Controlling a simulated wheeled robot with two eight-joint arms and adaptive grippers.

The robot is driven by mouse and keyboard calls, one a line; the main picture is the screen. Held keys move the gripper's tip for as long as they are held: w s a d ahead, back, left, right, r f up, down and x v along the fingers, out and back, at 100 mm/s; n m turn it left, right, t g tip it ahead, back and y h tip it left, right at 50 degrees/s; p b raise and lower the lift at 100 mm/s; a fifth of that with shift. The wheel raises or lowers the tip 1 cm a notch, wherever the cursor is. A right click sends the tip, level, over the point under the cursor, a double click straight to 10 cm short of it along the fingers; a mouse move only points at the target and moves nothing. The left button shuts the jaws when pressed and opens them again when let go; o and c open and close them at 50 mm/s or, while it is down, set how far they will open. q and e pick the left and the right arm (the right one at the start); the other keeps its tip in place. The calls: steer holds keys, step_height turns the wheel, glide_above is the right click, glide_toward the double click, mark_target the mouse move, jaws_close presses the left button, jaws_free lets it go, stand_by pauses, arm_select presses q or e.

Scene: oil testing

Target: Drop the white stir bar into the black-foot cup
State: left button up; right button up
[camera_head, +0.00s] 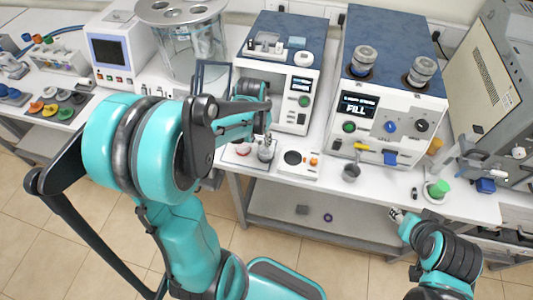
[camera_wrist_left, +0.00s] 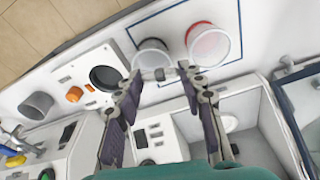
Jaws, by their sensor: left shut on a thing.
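My left gripper (camera_head: 267,138) points down just above the black-foot cup (camera_head: 266,154) on the white bench. In the left wrist view the fingertips (camera_wrist_left: 166,75) are shut on the small white stir bar (camera_wrist_left: 160,74), held crosswise over the near rim of the black-foot cup (camera_wrist_left: 150,52). The red-foot cup (camera_head: 242,149) stands beside it, and shows to its right in the wrist view (camera_wrist_left: 208,45). The stir bar is too small to make out in the head view. My right gripper (camera_head: 396,213) is by the bench's front edge, too small to read.
A small plate device (camera_head: 293,160) with orange knobs and a grey metal beaker (camera_head: 351,172) stand to the right of the cups. White instruments (camera_head: 290,88) stand behind. The bench's front edge is close to the cups.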

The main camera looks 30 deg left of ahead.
mark_target(260, 143)
arm_select(q)
step_height(260, 143, down, 3)
steer(key=shift+w+r+b, duration=0.1)
steer(key=shift+b, duration=0.6)
steer(key=shift+f+b, duration=0.3)
steer(key=shift+f, duration=0.05)
arm_select(e)
step_height(260, 143, down, 3)
steer(key=shift+r, duration=0.15)
steer(key=shift+w, duration=0.1)
arm_select(q)
steer(key=o, duration=0.8)
steer(key=shift+o, duration=0.2)
steer(key=shift+r, duration=0.15)
step_height(260, 143, up, 12)
steer(key=s, duration=0.2)
steer(key=shift+d+f, duration=0.1)
steer(key=shift+f, duration=0.1)
